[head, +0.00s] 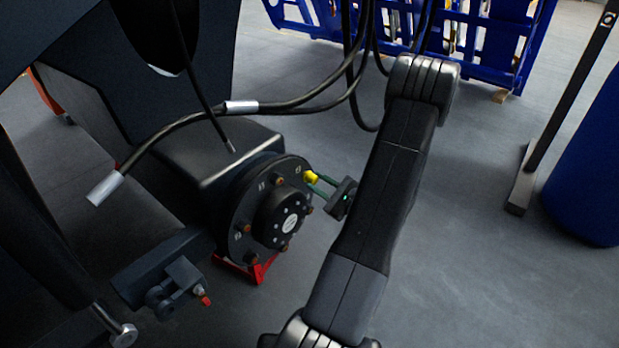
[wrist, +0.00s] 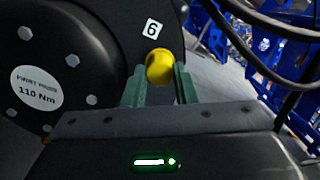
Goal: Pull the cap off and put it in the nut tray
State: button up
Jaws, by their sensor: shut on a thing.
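The yellow cap (head: 311,177) sits at the upper right rim of the black round hub flange (head: 243,213). It also shows in the wrist view (wrist: 159,67), just below the label with the number 6 (wrist: 152,28). My gripper (head: 314,183) reaches in from the right, and its green fingers (wrist: 160,84) are shut on the cap, one on each side. The cap is at or very near the flange face; I cannot tell whether it touches. What lies behind the cap is hidden. No nut tray can be made out in either view.
Several brown bolts stand around the flange, such as one at its lower left (head: 246,229). Black hoses (head: 300,108) hang above the hub. A red stand (head: 247,268) is under it. A blue rack (head: 480,45) and blue barrel (head: 590,170) stand beyond open grey floor.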

jog(key=shift+b+v, duration=0.3)
jog(key=shift+v, duration=1.75)
